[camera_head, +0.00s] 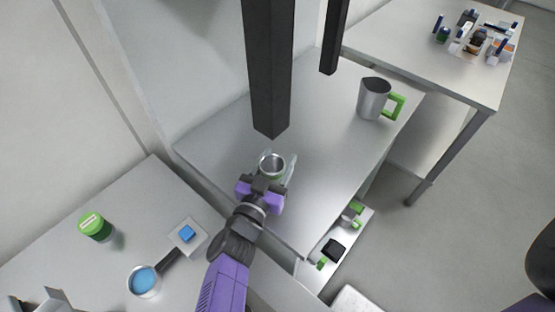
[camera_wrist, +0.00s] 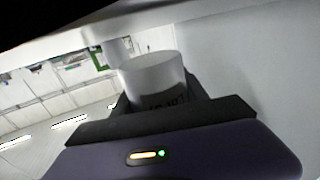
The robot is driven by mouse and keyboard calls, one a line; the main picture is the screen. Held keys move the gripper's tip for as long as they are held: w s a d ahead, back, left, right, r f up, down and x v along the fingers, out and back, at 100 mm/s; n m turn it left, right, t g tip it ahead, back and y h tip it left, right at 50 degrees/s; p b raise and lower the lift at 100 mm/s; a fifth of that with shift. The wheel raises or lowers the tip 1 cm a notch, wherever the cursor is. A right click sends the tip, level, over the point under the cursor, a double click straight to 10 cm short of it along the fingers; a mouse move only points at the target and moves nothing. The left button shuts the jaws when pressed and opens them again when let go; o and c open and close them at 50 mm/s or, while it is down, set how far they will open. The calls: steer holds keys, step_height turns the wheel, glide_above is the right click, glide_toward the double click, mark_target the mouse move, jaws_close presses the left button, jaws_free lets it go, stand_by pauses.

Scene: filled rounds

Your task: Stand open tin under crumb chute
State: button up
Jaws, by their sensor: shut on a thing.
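The open tin (camera_head: 272,160) is a small metal-rimmed cylinder standing upright at my gripper (camera_head: 270,172). My gripper is shut on it, with a finger on either side. In the wrist view the tin (camera_wrist: 153,76) is a pale cylinder with dark lettering, held between the dark fingers (camera_wrist: 160,103). A dark square chute (camera_head: 268,75) hangs above the grey table (camera_head: 320,165), its lower end just beyond the tin in the head view. A second dark post (camera_head: 333,38) hangs farther back. I cannot tell whether the tin touches the table.
A grey jug with a green handle (camera_head: 374,100) stands at the table's back right. A low shelf holds a black item (camera_head: 335,249).

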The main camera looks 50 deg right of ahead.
steer(key=shift+f, duration=0.2)
steer(key=shift+f+b, duration=0.35)
steer(key=shift+f, duration=0.15)
steer(key=shift+f, duration=0.15)
steer(key=o, duration=1.4)
steer(key=shift+c, duration=0.2)
